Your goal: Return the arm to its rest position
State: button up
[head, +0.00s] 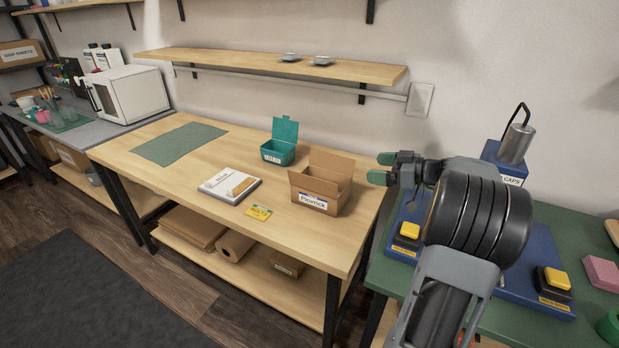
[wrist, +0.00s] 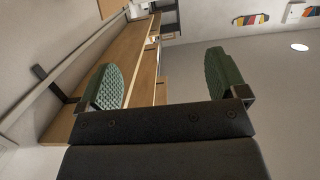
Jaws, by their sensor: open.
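My gripper (head: 379,168) is at the right in the head view, raised above the gap between the wooden bench and the green table and pointing left. Its two green pads stand apart with nothing between them. In the wrist view my gripper (wrist: 168,85) is also open and empty, with a pad on each side. The view there is tilted, showing wall, wooden surfaces and ceiling. My dark upper arm links hide part of the green table.
The wooden bench (head: 130,178) holds an open cardboard box (head: 318,190), a teal box (head: 278,152), a white box (head: 229,186), a yellow packet (head: 259,212) and a green mat (head: 180,143). A blue fixture (head: 545,245) with yellow-topped blocks stands on the green table. A shelf (head: 250,63) hangs above.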

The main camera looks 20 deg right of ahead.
jog(key=s+a+r+m+g+h+p, duration=0.25)
jog(key=a+g+p, duration=0.2)
jog(key=a, duration=0.45)
jog(key=s+a+r+m+g+h+p, duration=0.1)
jog(key=s+a+r+g+p, duration=0.3)
jog(key=a, duration=0.4)
jog(key=s+a+r+m+h+p, duration=0.1)
jog(key=s+a+m+h+p, duration=0.1)
jog(key=s+p, duration=0.3)
jog(key=s+a+r+m+h+p, duration=0.2)
jog(key=s+a+m+h+p, duration=0.1)
jog(key=s, duration=0.4)
jog(key=shift+s+a+r+h+p, duration=0.2)
jog(key=shift+a+h+p, duration=0.25)
jog(key=shift+h+p, duration=0.75)
jog(key=shift+t, duration=0.25)
